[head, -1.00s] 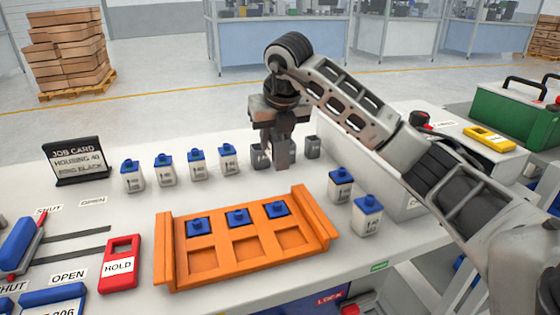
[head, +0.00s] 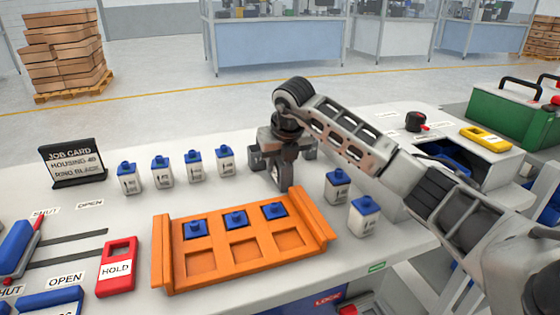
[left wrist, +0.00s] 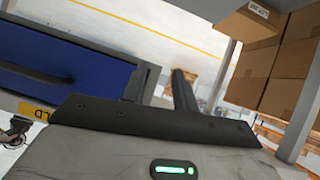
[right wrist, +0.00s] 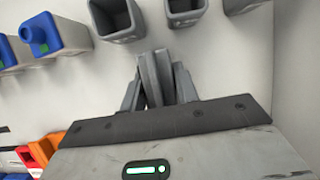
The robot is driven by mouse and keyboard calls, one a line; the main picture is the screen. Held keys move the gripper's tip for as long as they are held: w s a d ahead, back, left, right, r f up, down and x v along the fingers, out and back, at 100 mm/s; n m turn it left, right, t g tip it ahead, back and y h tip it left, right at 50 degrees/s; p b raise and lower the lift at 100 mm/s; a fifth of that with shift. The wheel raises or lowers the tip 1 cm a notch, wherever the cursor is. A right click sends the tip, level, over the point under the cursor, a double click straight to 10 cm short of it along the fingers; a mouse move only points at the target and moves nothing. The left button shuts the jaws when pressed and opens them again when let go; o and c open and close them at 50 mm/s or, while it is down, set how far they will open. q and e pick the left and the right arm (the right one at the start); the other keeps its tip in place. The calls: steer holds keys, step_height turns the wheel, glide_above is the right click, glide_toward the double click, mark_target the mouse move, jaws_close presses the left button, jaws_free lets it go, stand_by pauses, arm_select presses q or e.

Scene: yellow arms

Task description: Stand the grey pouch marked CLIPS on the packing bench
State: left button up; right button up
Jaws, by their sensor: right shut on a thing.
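No other grey pouch can be made out. The packing bench cannot be identified for certain. My left gripper is absent from the head view; dark shapes in the left wrist view do not show its jaws clearly.
Grey open cups (right wrist: 115,18) stand close by the right gripper. Several blue-capped bottles (head: 162,171) stand behind the tray, and two (head: 364,216) at its right. A job card (head: 73,163) and red HOLD block (head: 117,267) are at left. A blue drawer unit (left wrist: 60,70) is beside my left wrist.

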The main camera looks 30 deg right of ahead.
steer(key=o, duration=1)
steer(key=v, duration=1.2)
steer(key=shift+r, duration=0.15)
